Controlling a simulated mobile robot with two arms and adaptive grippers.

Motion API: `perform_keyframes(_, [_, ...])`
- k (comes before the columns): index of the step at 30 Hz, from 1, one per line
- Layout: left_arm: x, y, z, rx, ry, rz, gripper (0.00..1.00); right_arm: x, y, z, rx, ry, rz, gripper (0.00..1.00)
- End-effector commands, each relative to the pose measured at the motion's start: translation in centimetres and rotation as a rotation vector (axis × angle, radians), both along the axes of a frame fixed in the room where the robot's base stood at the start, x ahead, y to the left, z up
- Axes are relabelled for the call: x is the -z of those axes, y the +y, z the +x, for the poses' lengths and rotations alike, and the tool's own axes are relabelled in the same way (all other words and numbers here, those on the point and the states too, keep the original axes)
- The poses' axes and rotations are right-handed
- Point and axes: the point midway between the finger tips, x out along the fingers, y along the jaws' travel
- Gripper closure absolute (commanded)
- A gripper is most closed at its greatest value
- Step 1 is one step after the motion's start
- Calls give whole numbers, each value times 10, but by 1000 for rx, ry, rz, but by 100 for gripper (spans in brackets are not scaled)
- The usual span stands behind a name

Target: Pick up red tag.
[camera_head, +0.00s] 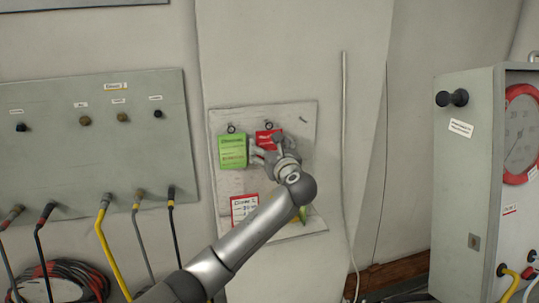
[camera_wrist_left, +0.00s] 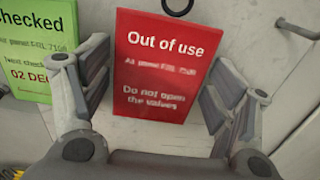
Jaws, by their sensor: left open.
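The red tag (camera_head: 266,138) hangs from a hook on the pale tag board (camera_head: 305,122), partly hidden behind my left gripper in the head view. In the left wrist view the red tag (camera_wrist_left: 165,65) reads "Out of use" and sits between the two fingers. My left gripper (camera_head: 268,151) is in front of the tag's lower part. Its fingers (camera_wrist_left: 158,88) are open, one on each side of the tag, with gaps visible at both sides. The tag hangs upright. My right gripper is not in view.
A green tag (camera_head: 232,151) hangs just left of the red one. A white card with a red border (camera_head: 244,210) is lower on the board. A hose panel (camera_head: 95,150) is at the left, and a gauge cabinet (camera_head: 470,200) at the right. A bare hook (camera_wrist_left: 297,29) is right of the red tag.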

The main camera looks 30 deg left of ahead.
Motion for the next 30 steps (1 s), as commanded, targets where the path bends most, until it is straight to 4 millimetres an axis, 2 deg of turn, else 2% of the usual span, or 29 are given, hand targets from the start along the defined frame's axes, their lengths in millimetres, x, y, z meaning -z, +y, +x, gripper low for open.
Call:
perform_keyframes(3, [1, 6, 5, 1, -1, -1, 20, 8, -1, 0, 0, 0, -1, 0])
perform_keyframes(12, [-1, 8, 7, 1, 0, 0, 20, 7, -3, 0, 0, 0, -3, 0])
perform_keyframes(19, [-1, 8, 7, 1, 0, 0, 48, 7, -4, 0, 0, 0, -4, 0])
perform_keyframes(30, [-2, 8, 7, 1, 0, 0, 48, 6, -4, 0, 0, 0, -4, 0])
